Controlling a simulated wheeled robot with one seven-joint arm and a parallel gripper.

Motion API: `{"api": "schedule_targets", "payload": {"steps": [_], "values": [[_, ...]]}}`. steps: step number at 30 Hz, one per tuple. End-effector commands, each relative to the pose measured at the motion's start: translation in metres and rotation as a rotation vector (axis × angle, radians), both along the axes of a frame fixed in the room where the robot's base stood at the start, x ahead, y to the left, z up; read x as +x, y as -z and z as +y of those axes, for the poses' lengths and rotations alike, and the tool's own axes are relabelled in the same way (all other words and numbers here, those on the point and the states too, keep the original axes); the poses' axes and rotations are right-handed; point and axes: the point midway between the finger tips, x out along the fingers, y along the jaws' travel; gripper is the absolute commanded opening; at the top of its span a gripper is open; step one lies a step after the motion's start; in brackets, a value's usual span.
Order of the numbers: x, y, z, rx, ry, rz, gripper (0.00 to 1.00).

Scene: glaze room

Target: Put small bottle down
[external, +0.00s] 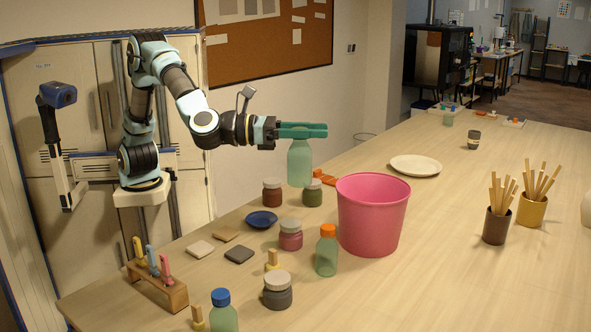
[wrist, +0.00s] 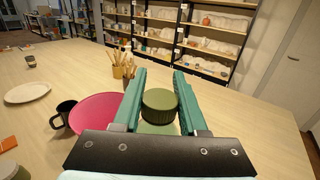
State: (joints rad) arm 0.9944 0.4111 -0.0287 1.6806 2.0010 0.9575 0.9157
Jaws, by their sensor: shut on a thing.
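The small bottle (external: 300,163) is pale green and see-through, and it hangs upright from my gripper (external: 324,130). The green fingers are shut around its top, and they hide the cap in the external view. In the wrist view its dark green ribbed cap (wrist: 160,103) sits between the two fingers of my gripper (wrist: 160,74). The bottle's base appears to be above the table (external: 460,230), behind the pink bucket, but the exact gap is hard to tell.
The pink bucket (external: 372,225) stands close to the bottle. A red-brown jar (external: 272,192), an olive jar (external: 312,195) and a blue dish (external: 261,219) are close below. An orange-capped bottle (external: 327,255) stands nearer. The table right of the bucket has clear room around a white plate (external: 416,166).

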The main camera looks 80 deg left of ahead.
Motion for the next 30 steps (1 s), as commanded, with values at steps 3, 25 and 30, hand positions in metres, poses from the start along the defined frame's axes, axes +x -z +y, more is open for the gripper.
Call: {"api": "schedule_targets", "payload": {"steps": [3,25,30], "values": [[0.052,-0.001,0.039,0.000,-0.099,-0.001,0.00],[0.163,0.033,0.156,0.003,-0.339,0.002,0.00],[0.163,0.052,0.156,0.002,-0.339,0.001,0.00]]}}
